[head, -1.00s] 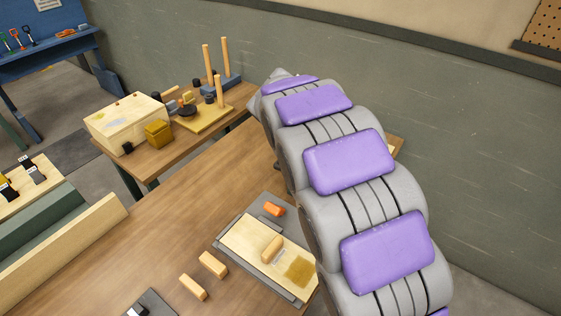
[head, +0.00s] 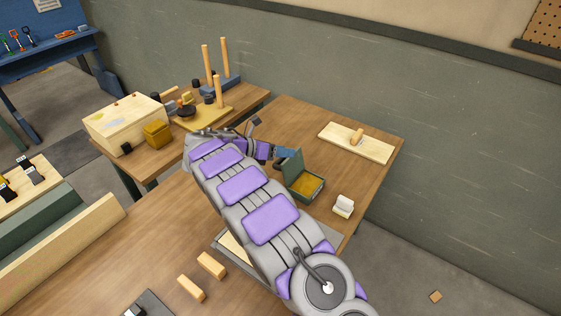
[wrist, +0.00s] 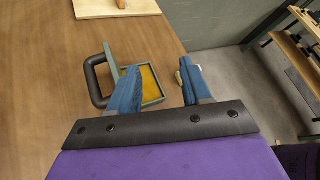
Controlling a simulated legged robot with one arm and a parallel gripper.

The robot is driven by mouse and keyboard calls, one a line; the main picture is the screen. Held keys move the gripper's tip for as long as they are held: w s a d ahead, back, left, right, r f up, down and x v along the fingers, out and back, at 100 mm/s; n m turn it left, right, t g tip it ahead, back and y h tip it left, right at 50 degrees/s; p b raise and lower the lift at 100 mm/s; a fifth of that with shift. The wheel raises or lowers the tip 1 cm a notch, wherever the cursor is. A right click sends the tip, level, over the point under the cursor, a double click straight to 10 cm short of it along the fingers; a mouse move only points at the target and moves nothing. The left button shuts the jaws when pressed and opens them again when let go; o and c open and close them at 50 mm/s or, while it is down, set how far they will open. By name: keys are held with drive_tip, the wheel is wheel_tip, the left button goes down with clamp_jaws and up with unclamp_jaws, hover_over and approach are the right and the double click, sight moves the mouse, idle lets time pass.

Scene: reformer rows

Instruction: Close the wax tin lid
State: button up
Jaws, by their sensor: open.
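The wax tin is a green box with yellow-brown wax inside, standing on the table; its body (head: 306,196) shows in the head view and also in the wrist view (wrist: 154,100). Its green lid (head: 292,166) stands up, open, along the tin's left side; it shows nearly edge-on in the wrist view (wrist: 111,64). My gripper (head: 285,153) is just behind and left of the lid in the head view. In the wrist view its blue fingers (wrist: 162,77) are apart, with the tin showing between them. Contact with the lid cannot be told.
A black loop (wrist: 94,80) shows beside the lid. A white block (head: 343,206) stands right of the tin, near the table edge. A pale board (head: 357,143) with a wooden piece lies behind. Two wooden blocks (head: 211,265) lie at front left. My arm hides much of the table's middle.

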sight(281, 161)
drive_tip(key=a+f+n+t, duration=0.4)
drive_tip(key=a+f+n, duration=0.3)
drive_tip(key=a+f, duration=0.5)
drive_tip(key=b+x, duration=0.1)
drive_tip(key=x, duration=0.4)
drive_tip(key=w+b+x, duration=0.1)
drive_tip(key=x, duration=0.4)
drive_tip(key=r+b+x, duration=0.1)
drive_tip(key=b+x, duration=0.1)
drive_tip(key=x, duration=0.4)
drive_tip(key=shift+w+a, duration=0.25)
drive_tip(key=shift+a, duration=0.1)
drive_tip(key=shift+c, duration=0.2)
drive_tip(key=c, duration=0.4)
drive_tip(key=shift+s+f, duration=0.1)
drive_tip(key=shift+f, duration=0.1)
clamp_jaws()
